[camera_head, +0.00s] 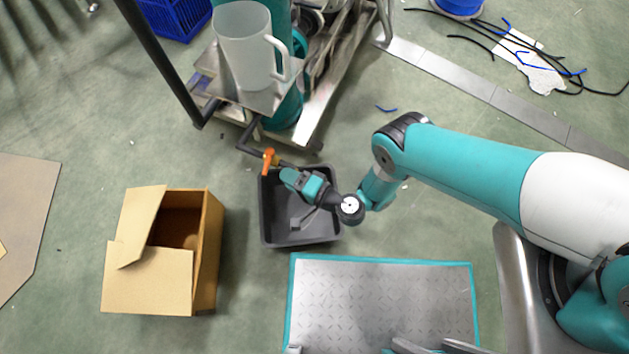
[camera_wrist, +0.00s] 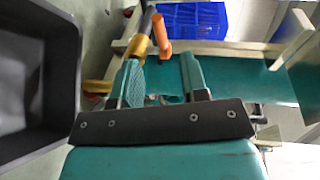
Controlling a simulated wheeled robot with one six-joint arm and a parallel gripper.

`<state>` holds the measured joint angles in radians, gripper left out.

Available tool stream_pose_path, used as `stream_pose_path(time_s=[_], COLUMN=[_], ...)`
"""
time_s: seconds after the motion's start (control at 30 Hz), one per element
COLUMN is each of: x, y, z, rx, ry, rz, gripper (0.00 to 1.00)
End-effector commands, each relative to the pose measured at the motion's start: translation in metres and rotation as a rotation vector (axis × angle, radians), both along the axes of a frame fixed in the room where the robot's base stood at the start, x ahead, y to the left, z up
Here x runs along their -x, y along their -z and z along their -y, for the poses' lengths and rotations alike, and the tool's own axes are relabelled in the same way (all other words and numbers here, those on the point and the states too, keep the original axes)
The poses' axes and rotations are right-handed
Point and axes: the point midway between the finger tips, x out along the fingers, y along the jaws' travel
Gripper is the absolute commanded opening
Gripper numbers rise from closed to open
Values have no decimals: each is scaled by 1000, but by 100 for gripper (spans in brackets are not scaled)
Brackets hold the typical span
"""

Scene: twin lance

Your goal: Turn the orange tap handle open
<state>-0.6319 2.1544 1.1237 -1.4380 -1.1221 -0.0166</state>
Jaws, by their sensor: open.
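The orange tap handle (camera_head: 268,160) sits on a dark pipe (camera_head: 250,145) low at the front of the metal cart. In the wrist view the handle (camera_wrist: 160,33) is an upright orange lever beside a yellow-brass fitting (camera_wrist: 138,46). My gripper (camera_head: 284,172) is just right of and slightly below the handle in the head view. In the wrist view my gripper (camera_wrist: 162,66) is open, its two fingers apart with nothing between them. The handle shows just beyond the fingertips, near the middle of the gap. I cannot tell the exact distance between them.
A black tray (camera_head: 265,222) lies on the floor under my gripper. The cart (camera_head: 305,125) carries a white jug (camera_head: 243,45). An open cardboard box (camera_head: 150,283) stands at left. A teal-edged metal plate (camera_head: 380,300) lies in front. A blue crate (camera_head: 172,18) is behind.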

Motion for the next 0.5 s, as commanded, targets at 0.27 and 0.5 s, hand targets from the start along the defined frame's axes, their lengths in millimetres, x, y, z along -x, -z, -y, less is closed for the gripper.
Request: stream_pose_path(time_s=[0.27,0.5], x=[19,31], y=[-15,-15], z=[35,58], rx=[2,1], ry=[4,2], rz=[-3,-1], gripper=[40,40])
